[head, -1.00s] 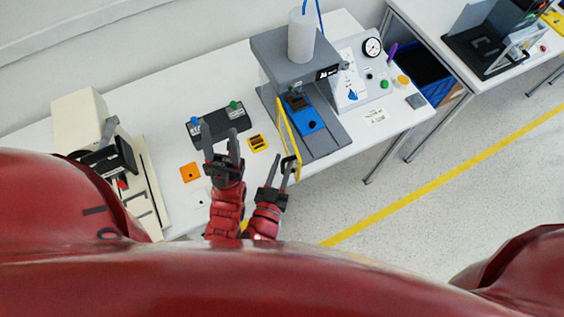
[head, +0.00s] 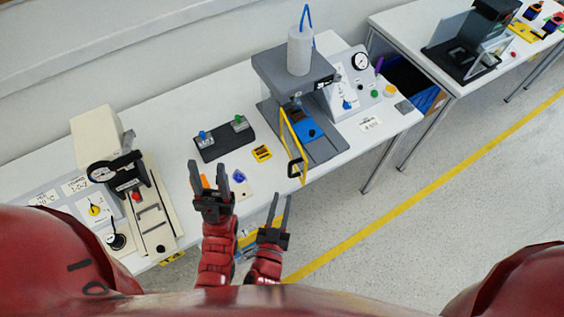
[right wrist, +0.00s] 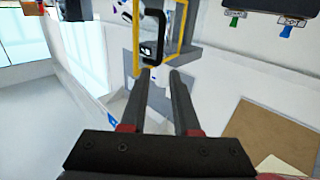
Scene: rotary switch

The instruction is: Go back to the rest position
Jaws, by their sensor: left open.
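My left gripper (head: 209,174) is open over the front of the table, in front of the black box with the blue and green knobs. It partly covers an orange piece. My right gripper (head: 281,199) is open and empty, to the right of the left one at the table's front edge. In the right wrist view, its two dark fingers (right wrist: 158,76) stand apart with nothing between them. The black handle (head: 296,168) of the yellow-framed door (head: 290,137) is beyond the right gripper and looks apart from it. The handle also shows in the right wrist view (right wrist: 153,40).
A grey press (head: 281,72) stands at the back right of the table, next to a gauge panel (head: 355,62). A cream machine (head: 95,135) and a knob panel (head: 70,203) are at the left.

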